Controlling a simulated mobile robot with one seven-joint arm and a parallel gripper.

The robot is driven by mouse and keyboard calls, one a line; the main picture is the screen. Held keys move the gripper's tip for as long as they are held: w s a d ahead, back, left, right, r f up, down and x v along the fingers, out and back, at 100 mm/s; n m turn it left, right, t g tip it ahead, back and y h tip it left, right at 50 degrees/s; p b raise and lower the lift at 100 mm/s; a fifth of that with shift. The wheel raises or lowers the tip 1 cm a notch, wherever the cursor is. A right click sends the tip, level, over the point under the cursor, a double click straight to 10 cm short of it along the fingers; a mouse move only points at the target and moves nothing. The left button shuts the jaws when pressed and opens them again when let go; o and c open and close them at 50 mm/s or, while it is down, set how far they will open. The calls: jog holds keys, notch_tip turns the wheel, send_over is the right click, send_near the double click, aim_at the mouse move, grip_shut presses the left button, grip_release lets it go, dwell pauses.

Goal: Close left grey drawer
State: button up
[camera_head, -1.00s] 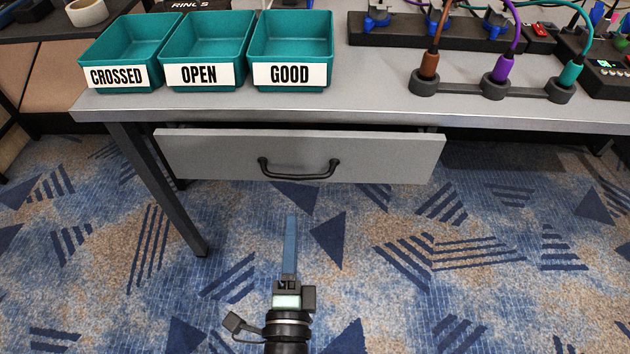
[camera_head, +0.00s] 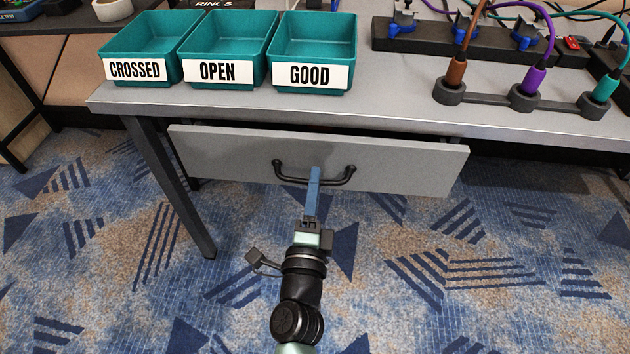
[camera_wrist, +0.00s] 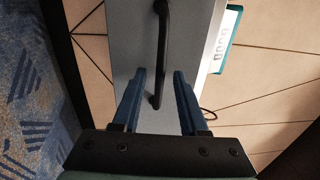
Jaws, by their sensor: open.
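The grey drawer (camera_head: 400,168) under the table is pulled out a little, with a dark gap behind its front's top edge. Its black bar handle (camera_head: 345,178) is at the middle of the front. My gripper (camera_head: 315,172) points at the drawer front from below, its blue fingers overlapping the handle in the head view. In the wrist view the drawer front (camera_wrist: 128,40) fills the middle, and my gripper (camera_wrist: 159,75) is open with the handle (camera_wrist: 162,40) between or just beyond its fingertips. I cannot tell whether the fingers touch it.
The grey table (camera_head: 400,105) bears teal bins labelled CROSSED (camera_head: 135,45), OPEN (camera_head: 225,45) and GOOD (camera_head: 312,45). A dark stand with several cable plugs (camera_head: 525,98) is at the right. A table leg (camera_head: 175,190) stands left of the drawer. The carpet (camera_head: 420,290) in front is clear.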

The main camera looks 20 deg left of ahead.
jog(key=shift+w+a, duration=0.2)
jog(key=shift+w, duration=0.5)
grip_shut()
dwell(1.1)
